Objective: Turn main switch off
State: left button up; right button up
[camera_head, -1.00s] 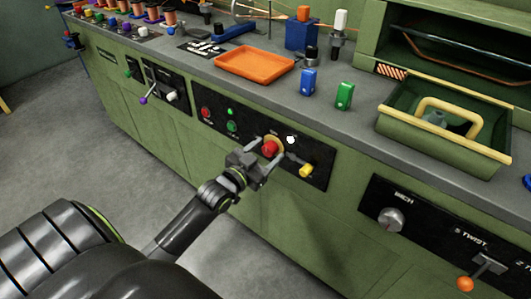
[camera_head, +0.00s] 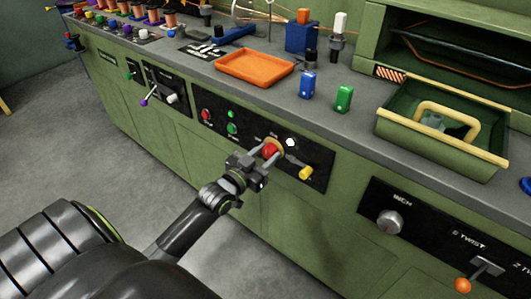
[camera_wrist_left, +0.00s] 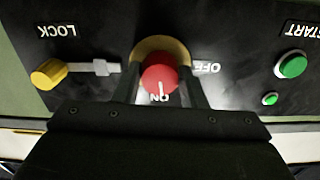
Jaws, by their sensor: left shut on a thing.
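The main switch is a red round knob (camera_head: 269,150) on a yellow disc in the black control panel (camera_head: 262,122) on the green cabinet front. In the left wrist view the red knob (camera_wrist_left: 159,76) has a white pointer mark towards the upside-down ON label; the OFF label (camera_wrist_left: 207,68) is to its right. My left gripper (camera_head: 266,153) is shut on the knob, one finger on each side; its fingers (camera_wrist_left: 160,88) partly cover the disc and labels. My right gripper is not in view.
Beside the switch are a yellow-tipped LOCK lever (camera_head: 306,173), a white lamp (camera_head: 291,142), a red button (camera_head: 206,114) and a green START button (camera_head: 232,128). An orange tray (camera_head: 254,67) and a yellow-rimmed green bin (camera_head: 440,135) stand on the counter. The floor is clear.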

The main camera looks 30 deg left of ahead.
pick_arm(q)
jog(key=n+p, duration=0.1)
jog(key=n, duration=0.1)
jog(key=shift+r+n, duration=0.1)
jog(key=shift+n, duration=0.2)
jog(key=n+p, duration=0.1)
jog(key=n, duration=0.2)
jog(key=shift+n, duration=0.3)
jog(key=n+p, duration=0.1)
jog(key=n, duration=0.3)
jog(key=shift+n, duration=0.3)
jog(key=n, duration=0.5)
jog(key=shift+n+p, duration=0.3)
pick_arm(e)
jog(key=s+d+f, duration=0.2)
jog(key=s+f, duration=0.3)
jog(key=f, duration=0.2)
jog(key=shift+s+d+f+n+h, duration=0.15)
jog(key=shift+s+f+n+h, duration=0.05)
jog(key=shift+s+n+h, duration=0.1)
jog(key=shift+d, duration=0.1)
pick_arm(q)
jog(key=o, duration=1)
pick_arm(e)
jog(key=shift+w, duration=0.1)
pick_arm(q)
jog(key=shift+s, duration=0.1)
